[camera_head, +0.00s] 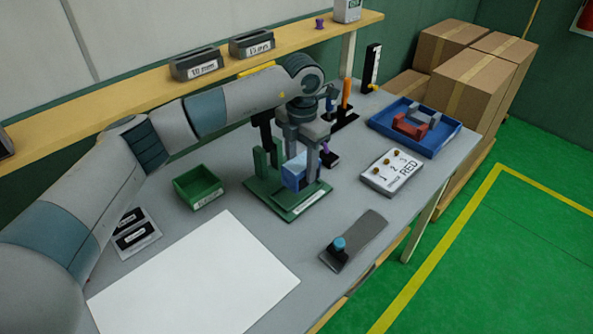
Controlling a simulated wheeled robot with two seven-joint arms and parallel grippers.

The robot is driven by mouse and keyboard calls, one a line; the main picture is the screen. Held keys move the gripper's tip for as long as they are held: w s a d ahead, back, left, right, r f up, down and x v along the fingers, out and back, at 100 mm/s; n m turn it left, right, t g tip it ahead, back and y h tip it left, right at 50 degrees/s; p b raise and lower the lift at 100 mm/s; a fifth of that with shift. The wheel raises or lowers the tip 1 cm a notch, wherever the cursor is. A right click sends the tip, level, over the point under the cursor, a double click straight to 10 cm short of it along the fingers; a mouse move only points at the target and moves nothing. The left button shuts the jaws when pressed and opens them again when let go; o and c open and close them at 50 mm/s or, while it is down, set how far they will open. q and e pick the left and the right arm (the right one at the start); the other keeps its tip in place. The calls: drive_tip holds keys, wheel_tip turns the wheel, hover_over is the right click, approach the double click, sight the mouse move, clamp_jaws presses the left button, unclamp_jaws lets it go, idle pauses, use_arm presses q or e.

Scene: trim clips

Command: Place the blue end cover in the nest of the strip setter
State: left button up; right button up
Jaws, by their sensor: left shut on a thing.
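My left gripper (303,172) comes down from above over the green strip setter (262,190) on the table. It is shut on the light blue block (294,172), which looks like the blue end cover. The block is low between the fingers, above the setter's base plate and beside its green uprights. The fingers and the block hide the nest, so I cannot tell whether the block touches it. My right gripper is not in view.
A green bin (198,187) and a white sheet (195,280) lie to the left. A grey strip with a blue knob (338,243) lies in front. A numbered board (391,173) and a blue tray (447,139) are to the right. A shelf (130,98) runs behind.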

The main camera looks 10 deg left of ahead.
use_arm(q)
drive_tip(key=shift+w+a+f, duration=0.35)
drive_tip(key=shift+a+f, duration=0.15)
drive_tip(key=shift+a, duration=0.2)
drive_tip(key=shift+f+p, duration=1.1)
drive_tip(key=shift+f, duration=0.85)
